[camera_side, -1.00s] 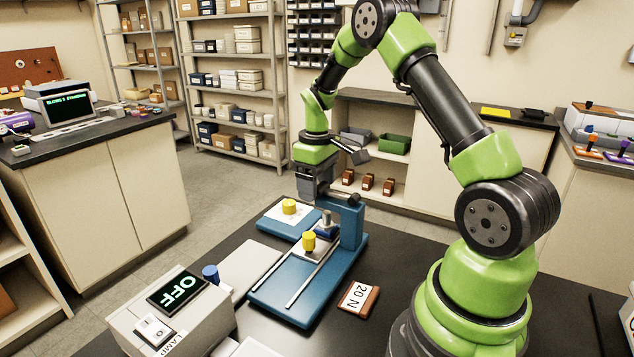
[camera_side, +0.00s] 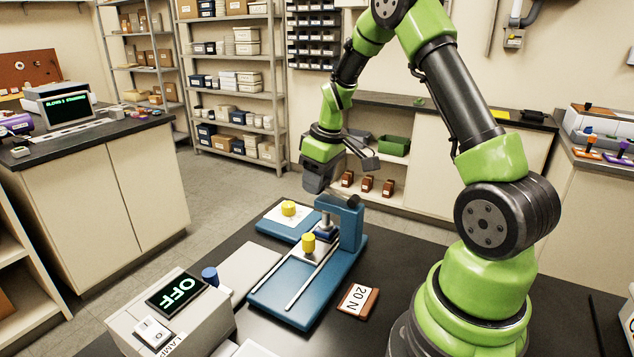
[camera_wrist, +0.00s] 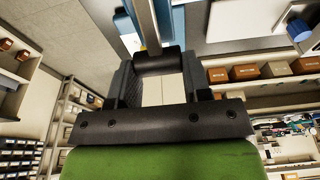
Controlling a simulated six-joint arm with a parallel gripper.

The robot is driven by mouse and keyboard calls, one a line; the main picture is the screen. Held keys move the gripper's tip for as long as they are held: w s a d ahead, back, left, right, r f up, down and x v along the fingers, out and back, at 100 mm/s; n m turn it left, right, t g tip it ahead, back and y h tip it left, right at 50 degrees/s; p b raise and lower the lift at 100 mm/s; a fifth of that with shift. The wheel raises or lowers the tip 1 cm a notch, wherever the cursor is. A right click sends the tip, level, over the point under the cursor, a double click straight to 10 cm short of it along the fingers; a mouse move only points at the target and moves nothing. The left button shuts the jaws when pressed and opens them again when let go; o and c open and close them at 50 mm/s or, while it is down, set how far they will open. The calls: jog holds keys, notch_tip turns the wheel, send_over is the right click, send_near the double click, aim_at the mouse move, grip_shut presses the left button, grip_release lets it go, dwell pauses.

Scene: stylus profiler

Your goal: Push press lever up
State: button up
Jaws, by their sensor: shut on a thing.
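The press (camera_side: 352,228) is a blue column on a blue base with two rails, standing on the dark bench. Its lever shows in the wrist view as a pale metal bar (camera_wrist: 143,22) ending in a dark round grip (camera_wrist: 160,62). My gripper (camera_wrist: 158,68) is shut on that dark grip, one jaw on each side. In the side view my gripper (camera_side: 318,188) is tilted above and left of the press column and hides the lever end. A yellow-knobbed piece (camera_side: 308,243) sits between the rails, near the press's plunger.
Another yellow knob (camera_side: 289,208) stands on a white plate behind the press. A brown 20 N block (camera_side: 358,300) lies right of the base. A lamp box (camera_side: 172,310) reading OFF is at front left, with a blue knob (camera_side: 210,274) beside it.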

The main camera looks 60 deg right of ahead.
aim_at(334, 189)
jog(key=shift+s+r+t, duration=0.2)
jog(key=shift+r+t, duration=0.2)
jog(key=shift+s+r, duration=0.45)
jog(key=shift+r, duration=0.25)
jog(key=shift+s+r, duration=0.7)
jog(key=shift+s, duration=0.4)
jog(key=o, duration=1.3)
jog(key=shift+r, duration=0.15)
jog(key=shift+r, duration=0.35)
jog(key=v, duration=0.9)
